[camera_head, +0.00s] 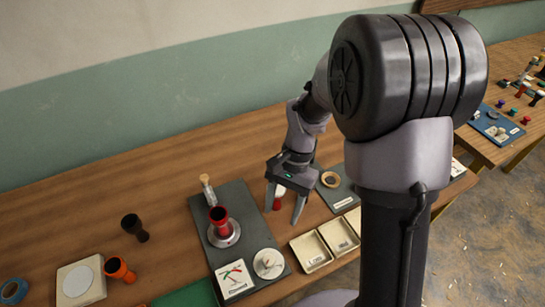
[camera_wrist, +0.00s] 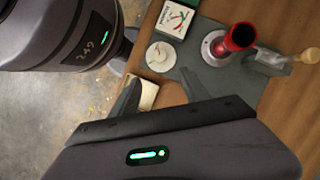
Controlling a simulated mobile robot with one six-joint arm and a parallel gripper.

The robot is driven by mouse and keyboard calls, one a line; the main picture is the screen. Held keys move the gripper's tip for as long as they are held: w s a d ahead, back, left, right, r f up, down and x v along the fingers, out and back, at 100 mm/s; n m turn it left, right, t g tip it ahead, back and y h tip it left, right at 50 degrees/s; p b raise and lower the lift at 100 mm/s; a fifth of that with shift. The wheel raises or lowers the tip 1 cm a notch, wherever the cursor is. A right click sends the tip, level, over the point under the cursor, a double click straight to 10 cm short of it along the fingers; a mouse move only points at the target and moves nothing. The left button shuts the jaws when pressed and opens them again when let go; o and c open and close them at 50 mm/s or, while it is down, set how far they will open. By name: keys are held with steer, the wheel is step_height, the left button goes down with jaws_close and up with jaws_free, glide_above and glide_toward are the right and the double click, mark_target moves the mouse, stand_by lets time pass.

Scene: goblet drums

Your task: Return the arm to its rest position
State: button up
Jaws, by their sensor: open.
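My gripper (camera_head: 285,208) points down above the wooden table in the head view, between the dark grey mat and the small trays. Its two fingers are spread apart. In the wrist view the open fingers (camera_wrist: 160,92) show with nothing held between them. My arm is bent, reaching out over the table from its column. In the head view a small red and white piece (camera_head: 277,201) shows between the fingers, apparently on the table behind them.
A red goblet drum (camera_head: 219,216) stands upright on a round metal base on the mat (camera_head: 236,196), left of my gripper; it also shows in the wrist view (camera_wrist: 239,38). A wooden-handled tool (camera_head: 207,188), a white dial (camera_head: 268,263) and cream trays (camera_head: 311,252) are close by.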

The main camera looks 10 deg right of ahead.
steer(key=s+r+n+t+b, duration=0.3)
steer(key=s+r+t+b, duration=0.3)
steer(key=s+r+t, duration=0.3)
step_height(320, 180, up, 4)
steer(key=shift+s+d+r+h, duration=0.1)
steer(key=shift+s+d+h, duration=0.25)
steer(key=shift+s, duration=0.85)
